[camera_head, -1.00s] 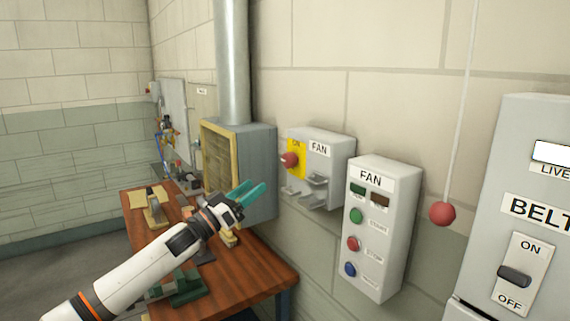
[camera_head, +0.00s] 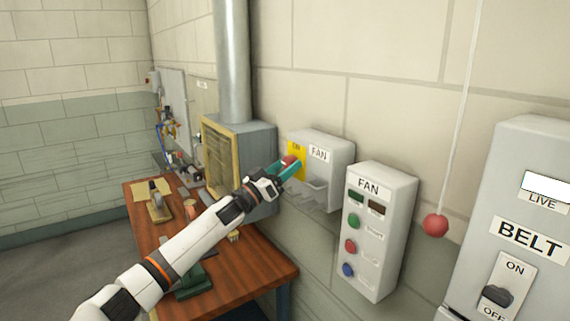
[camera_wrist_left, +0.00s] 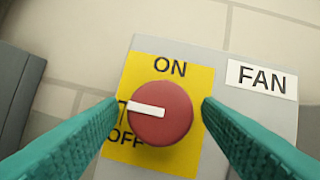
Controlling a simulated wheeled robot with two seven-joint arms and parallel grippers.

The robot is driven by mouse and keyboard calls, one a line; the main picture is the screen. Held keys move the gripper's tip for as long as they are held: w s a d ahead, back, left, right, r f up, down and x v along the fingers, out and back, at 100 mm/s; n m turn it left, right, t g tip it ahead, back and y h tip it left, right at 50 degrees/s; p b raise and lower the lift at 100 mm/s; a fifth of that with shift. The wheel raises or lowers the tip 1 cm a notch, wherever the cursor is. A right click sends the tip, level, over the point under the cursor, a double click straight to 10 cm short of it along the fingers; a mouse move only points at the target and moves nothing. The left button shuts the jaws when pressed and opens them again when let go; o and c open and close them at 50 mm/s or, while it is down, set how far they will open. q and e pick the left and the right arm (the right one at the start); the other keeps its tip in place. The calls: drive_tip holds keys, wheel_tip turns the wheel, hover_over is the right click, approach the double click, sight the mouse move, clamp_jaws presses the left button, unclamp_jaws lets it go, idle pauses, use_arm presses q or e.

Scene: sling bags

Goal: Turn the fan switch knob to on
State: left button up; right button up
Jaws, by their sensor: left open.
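The red fan switch knob (camera_wrist_left: 165,122) sits on a yellow plate (camera_wrist_left: 189,150) marked ON at the top and OFF at the lower left. Its white pointer bar points left, just above the OFF label. The plate is on a grey wall box labelled FAN (camera_head: 330,160). In the head view the knob (camera_head: 290,161) is partly hidden by my fingers. My left gripper (camera_wrist_left: 160,104) has its teal fingers open, one on each side of the knob, with visible gaps in the wrist view. My left gripper (camera_head: 288,168) is at the box's front in the head view. My right gripper is not in view.
A second FAN box (camera_head: 382,232) with several buttons is just right. A red ball (camera_head: 435,225) hangs on a cord, and a BELT cabinet (camera_head: 530,190) stands far right. A wooden table (camera_head: 255,270) with tools and a boxed duct (camera_head: 255,145) are to the left.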

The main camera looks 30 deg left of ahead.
use_arm(q)
drive_tip(key=c, duration=1)
drive_tip(key=shift+m, duration=0.4)
drive_tip(key=m+h, duration=0.1)
drive_tip(key=m, duration=0.1)
drive_tip(key=m+g+h+b, duration=0.1)
drive_tip(key=m, duration=0.2)
drive_tip(key=shift+a+h, duration=0.15)
drive_tip(key=shift+h, duration=0.25)
drive_tip(key=m+g+h, duration=0.1)
drive_tip(key=m, duration=0.1)
drive_tip(key=m+h+b, duration=0.1)
drive_tip(key=m, duration=0.2)
drive_tip(key=m+g+h, duration=0.1)
drive_tip(key=m, duration=0.1)
drive_tip(key=shift+w+a+m+g+b, duration=0.15)
drive_tip(key=shift+m+g+b, duration=0.15)
drive_tip(key=shift+m+b, duration=0.1)
drive_tip(key=m+g, duration=0.1)
drive_tip(key=m, duration=0.1)
drive_tip(key=m+g+h, duration=0.1)
drive_tip(key=m, duration=0.2)
drive_tip(key=shift+a+r+m, duration=0.1)
drive_tip(key=shift+r+m, duration=0.1)
drive_tip(key=shift+m, duration=0.1)
drive_tip(key=m+g, duration=0.2)
drive_tip(key=m, duration=0.2)
drive_tip(key=shift+r, duration=0.1)
drive_tip(key=shift+m+g, duration=0.3)
drive_tip(key=shift+m, duration=0.2)
